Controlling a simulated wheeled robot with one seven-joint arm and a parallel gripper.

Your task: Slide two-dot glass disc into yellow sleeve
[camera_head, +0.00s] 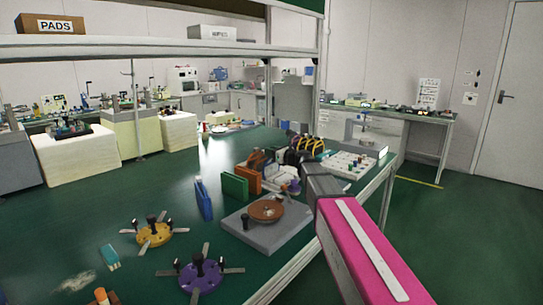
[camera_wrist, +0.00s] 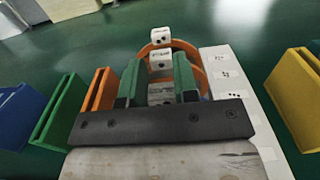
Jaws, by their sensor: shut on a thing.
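My gripper (camera_wrist: 158,88) has two green fingers, shut on a small pale block (camera_wrist: 160,95), seemingly the handle of the glass disc. White blocks with dark marks (camera_wrist: 161,58) show just beyond it, in front of an orange arc (camera_wrist: 188,46). The clear glass and the dot count are too small to tell. The yellow sleeve (camera_wrist: 297,98) stands upright at the right of the wrist view, apart from my gripper. In the head view my gripper is at the end of my pink arm, among dark and orange parts, and its fingers are not clear.
Blue (camera_head: 204,200), green (camera_head: 235,187) and orange (camera_head: 248,178) sleeves stand left of my gripper. A grey plate with a brown disc (camera_head: 266,210) lies nearer. Purple (camera_head: 201,276) and yellow (camera_head: 154,235) fixtures stand front left.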

